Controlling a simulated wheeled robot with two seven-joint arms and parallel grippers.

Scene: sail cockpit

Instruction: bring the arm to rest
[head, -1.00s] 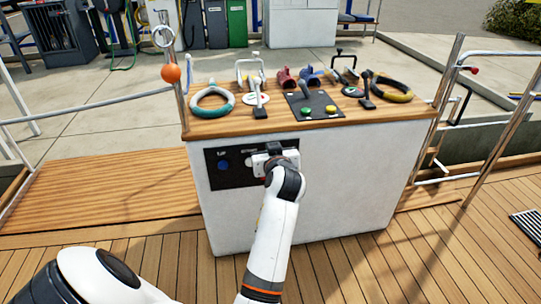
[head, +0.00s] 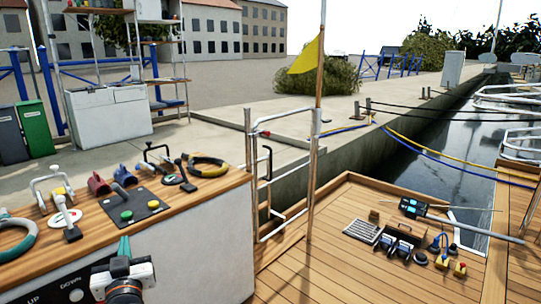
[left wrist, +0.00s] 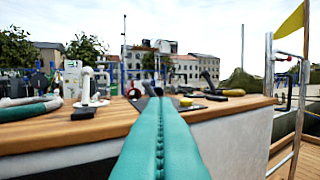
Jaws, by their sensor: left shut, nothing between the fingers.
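My left gripper (head: 124,246) is in front of the console's front face at the lower left of the head view. Its teal fingers lie together with nothing between them. In the left wrist view the fingers (left wrist: 155,108) reach forward towards the wooden console top, pressed shut along a seam. Whether they touch the console edge I cannot tell. Most of my left arm is cut off by the bottom edge of the head view. My right gripper is in neither view.
The console top (head: 208,190) bears a black button panel (head: 136,205), a yellow-black ring (head: 207,165), a teal ring and levers. A dark panel marked DOWN (head: 76,295) is beside my gripper. A metal rail (head: 311,170) stands right of the console; gear lies on the deck (head: 330,262) beyond.

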